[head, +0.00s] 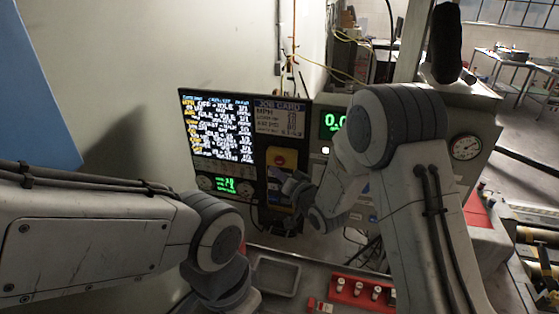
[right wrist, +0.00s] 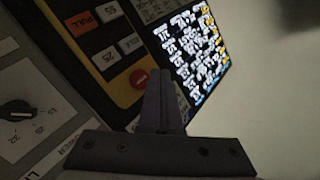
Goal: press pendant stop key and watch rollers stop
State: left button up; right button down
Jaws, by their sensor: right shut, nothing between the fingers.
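The yellow-and-black pendant (head: 283,158) hangs beside the lit screen in the head view. In the right wrist view, its yellow face (right wrist: 112,62) carries a round red key (right wrist: 140,77), an orange key marked PULL (right wrist: 83,24) and several grey keys. My right gripper (head: 291,184) is at the pendant's front, shut and empty. In the right wrist view its fingertips (right wrist: 160,74) lie just beside the red key; whether they touch it I cannot tell. My left gripper is out of view below my left arm.
A lit screen (head: 217,129) stands left of the pendant. A green readout (head: 328,123) is partly hidden by my right arm. A round gauge (head: 465,147) is at right. A grey tray (head: 276,275) and a red holder (head: 361,291) lie below.

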aim_at(275, 161)
jog(key=shift+w+d, duration=0.3)
jog(key=shift+w, duration=0.55)
dwell(0.7)
jog(key=shift+w, duration=0.1)
dwell(0.7)
jog(key=shift+w+d, duration=0.15)
jog(key=shift+w, duration=0.15)
jog(key=shift+w+d+b, duration=0.2)
jog(key=shift+w+b, duration=0.2)
jog(key=shift+w, duration=0.15)
dwell(1.1)
jog(key=shift+s, duration=0.1)
jog(key=shift+s+a+b, duration=0.35)
jog(key=shift+s, duration=0.5)
